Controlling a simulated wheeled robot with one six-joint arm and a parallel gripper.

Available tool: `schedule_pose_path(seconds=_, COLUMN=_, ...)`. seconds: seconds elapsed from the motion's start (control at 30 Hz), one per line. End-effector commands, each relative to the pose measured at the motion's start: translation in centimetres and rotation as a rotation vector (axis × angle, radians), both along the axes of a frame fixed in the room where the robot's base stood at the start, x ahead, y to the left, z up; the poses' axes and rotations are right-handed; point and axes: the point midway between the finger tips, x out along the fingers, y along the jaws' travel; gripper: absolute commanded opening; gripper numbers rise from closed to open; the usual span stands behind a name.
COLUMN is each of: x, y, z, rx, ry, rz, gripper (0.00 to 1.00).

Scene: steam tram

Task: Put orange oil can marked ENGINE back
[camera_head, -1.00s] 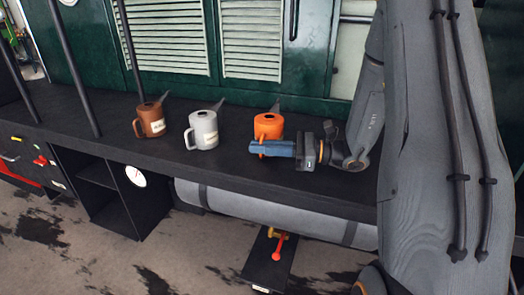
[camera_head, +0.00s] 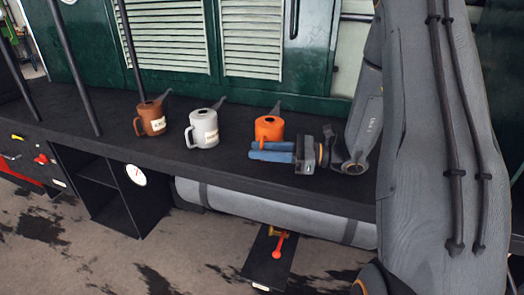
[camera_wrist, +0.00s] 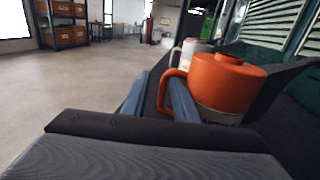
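The orange oil can (camera_head: 269,128) stands upright on the dark running-board shelf (camera_head: 225,163), its spout toward the back. In the wrist view the orange can (camera_wrist: 226,82) is close, its handle at the gap between my blue fingers, nearer the right one. Its label is partly visible and cannot be read. My gripper (camera_head: 262,151) is open in front of the can, its two fingers apart and pointing left. It also shows in the wrist view (camera_wrist: 160,98). I cannot tell whether a finger touches the handle.
A grey-white can (camera_head: 205,128) and a brown can (camera_head: 152,119) stand upright in a row to the left. Green louvred panels (camera_head: 251,40) rise behind the shelf. Dark posts (camera_head: 76,70) stand at the left. The shelf's front strip left of my gripper is clear.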

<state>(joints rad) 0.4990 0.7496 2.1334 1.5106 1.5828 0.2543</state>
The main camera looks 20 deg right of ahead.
Motion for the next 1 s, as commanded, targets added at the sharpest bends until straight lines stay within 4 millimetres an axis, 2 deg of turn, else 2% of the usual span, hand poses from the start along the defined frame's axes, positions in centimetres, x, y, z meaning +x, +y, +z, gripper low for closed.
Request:
schedule_pose_path(seconds=0.17, x=-0.6, y=-1.7, z=0.1, rx=-0.001, ry=-0.002, rz=-0.004, gripper=0.27)
schedule_pose_path(seconds=0.5, x=-3.5, y=-7.9, z=0.1, rx=-0.001, ry=-0.002, rz=-0.004, gripper=0.27)
schedule_pose_path(seconds=0.7, x=-4.7, y=-10.2, z=0.1, rx=-0.002, ry=-0.001, rz=-0.002, gripper=0.27)
schedule_pose_path(seconds=0.8, x=-5.0, y=-10.6, z=0.2, rx=-0.004, ry=0.000, rz=0.003, gripper=0.27)
schedule_pose_path(seconds=0.87, x=-5.4, y=-10.0, z=0.1, rx=-0.024, ry=0.003, rz=0.025, gripper=0.27)
schedule_pose_path(seconds=0.97, x=-6.6, y=-7.3, z=-0.5, rx=-0.109, ry=0.009, rz=0.117, gripper=0.27)
schedule_pose_path(seconds=1.0, x=-7.5, y=-5.8, z=-0.9, rx=-0.164, ry=0.011, rz=0.174, gripper=0.27)
